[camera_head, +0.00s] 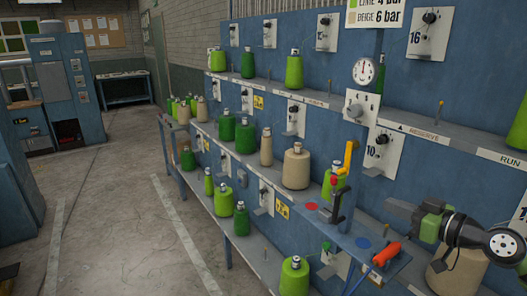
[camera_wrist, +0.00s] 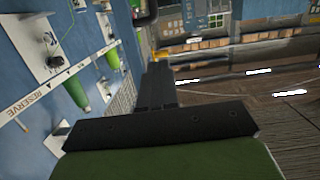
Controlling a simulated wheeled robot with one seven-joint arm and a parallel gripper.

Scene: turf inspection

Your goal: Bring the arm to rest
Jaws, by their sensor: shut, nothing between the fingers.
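My gripper (camera_head: 402,208) is at the right of the head view, in front of the blue rack's right part. Its dark fingers point left and are closed together, with nothing seen between them. Behind them are a green wrist section and my dark grey arm, which leaves the frame at the lower right. A large beige spool (camera_head: 458,272) stands behind and below my arm, partly hidden by it. In the wrist view the dark fingers of my gripper (camera_wrist: 157,75) reach forward from the middle, seen against the room.
The blue rack (camera_head: 325,100) carries green and beige spools on several shelves. Left of my gripper, a small ledge has a yellow handle (camera_head: 348,158), a black lever (camera_head: 337,205) and an orange-red handle (camera_head: 386,254). A pressure gauge (camera_head: 365,71) hangs above. The concrete floor (camera_head: 120,215) at left is open.

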